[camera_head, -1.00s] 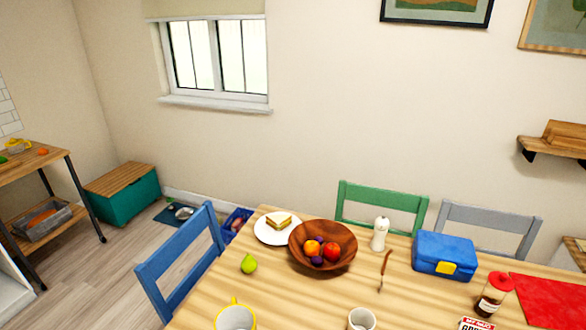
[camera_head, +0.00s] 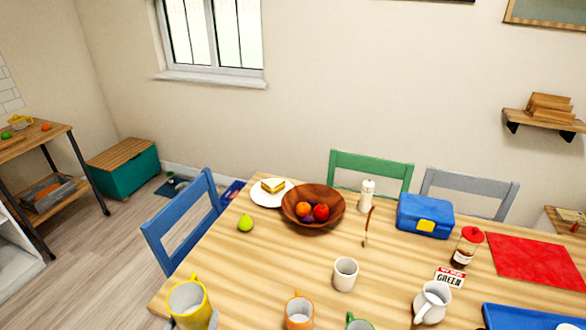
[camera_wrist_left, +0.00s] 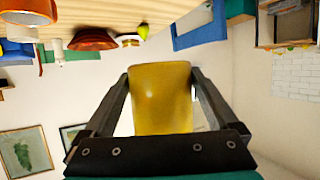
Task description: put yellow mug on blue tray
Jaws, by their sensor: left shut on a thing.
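The yellow mug (camera_head: 187,304) is at the bottom left of the head view, in front of the table's left corner. My left gripper (camera_wrist_left: 160,78) is shut on the yellow mug, which also fills the space between its fingers in the left wrist view (camera_wrist_left: 162,105). In the head view only a little grey of the gripper shows beside the mug. My right gripper is not in view.
On the table stand an orange mug (camera_head: 299,312), a white mug (camera_head: 345,275), a white jug-like mug (camera_head: 431,303) and a green mug (camera_head: 358,323), between the yellow mug and the tray. A fruit bowl (camera_head: 313,216), a lunch box (camera_head: 425,215) and a sauce bottle (camera_head: 467,247) stand farther back.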

